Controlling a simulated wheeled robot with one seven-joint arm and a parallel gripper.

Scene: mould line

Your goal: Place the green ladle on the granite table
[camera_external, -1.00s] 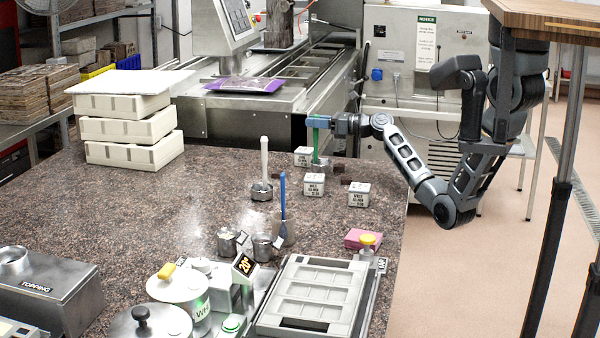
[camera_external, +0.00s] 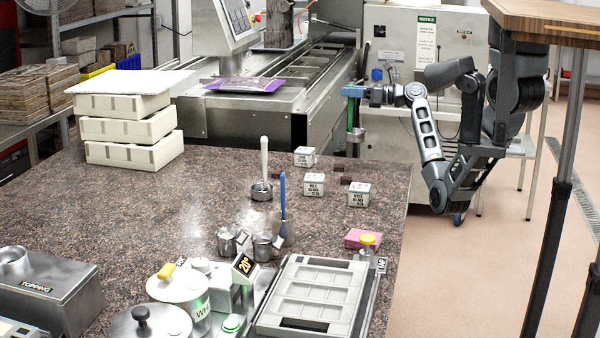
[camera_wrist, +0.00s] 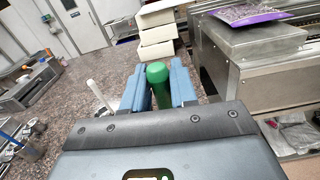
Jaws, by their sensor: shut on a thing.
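My gripper (camera_external: 354,91) is shut on the upper end of the green ladle (camera_external: 350,115). The ladle hangs upright, its bowl low at the table's far right edge, and it is held up in the air. In the wrist view the ladle's green handle end (camera_wrist: 158,80) stands between the blue fingers (camera_wrist: 160,88). The granite table (camera_external: 190,215) fills the middle of the external view. From this angle I cannot tell whether the ladle is over the table or just past its edge.
Small labelled cubes (camera_external: 314,184) and dark blocks stand near the table's right edge. A steel machine (camera_external: 280,100) lies behind. The table's left middle is clear.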

